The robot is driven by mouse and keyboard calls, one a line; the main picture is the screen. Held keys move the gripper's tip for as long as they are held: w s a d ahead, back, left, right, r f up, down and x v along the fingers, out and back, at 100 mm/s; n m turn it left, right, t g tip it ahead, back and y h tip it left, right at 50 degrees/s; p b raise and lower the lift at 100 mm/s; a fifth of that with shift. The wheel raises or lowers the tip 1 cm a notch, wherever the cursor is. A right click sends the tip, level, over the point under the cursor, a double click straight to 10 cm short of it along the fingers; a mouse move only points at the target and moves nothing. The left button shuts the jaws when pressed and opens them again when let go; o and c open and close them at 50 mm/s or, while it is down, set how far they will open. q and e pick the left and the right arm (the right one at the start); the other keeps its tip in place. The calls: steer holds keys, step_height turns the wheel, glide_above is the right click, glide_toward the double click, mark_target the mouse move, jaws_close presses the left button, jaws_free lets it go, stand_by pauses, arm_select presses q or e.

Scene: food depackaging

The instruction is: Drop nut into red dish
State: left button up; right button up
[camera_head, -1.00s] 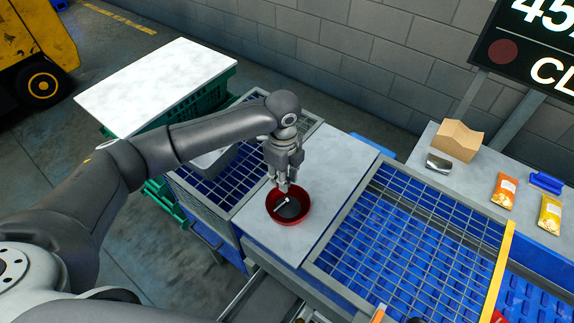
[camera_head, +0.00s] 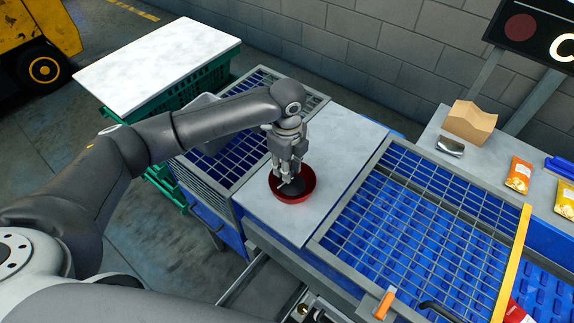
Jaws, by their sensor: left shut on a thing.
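The red dish (camera_head: 308,194) is a small round bowl with a dark inside, standing on a pale grey board in the middle of the view. My left gripper (camera_head: 288,180) points down over the dish, with its fingertips at or just above the dish's inside. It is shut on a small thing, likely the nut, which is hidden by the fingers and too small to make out. The fingers cover the far and left part of the dish. My right gripper is not in view.
Blue-lined wire-mesh bins flank the pale board (camera_head: 345,150). A brown paper box (camera_head: 470,122), a metal tin (camera_head: 450,146) and an orange packet (camera_head: 519,175) stand on the right shelf. A white-topped green crate (camera_head: 160,62) is at the left.

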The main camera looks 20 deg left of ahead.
arm_select(q)
steer(key=o, duration=1.1)
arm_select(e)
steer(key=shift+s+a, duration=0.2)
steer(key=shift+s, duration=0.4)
arm_select(q)
steer(key=shift+r, duration=0.1)
step_height(320, 180, up, 12)
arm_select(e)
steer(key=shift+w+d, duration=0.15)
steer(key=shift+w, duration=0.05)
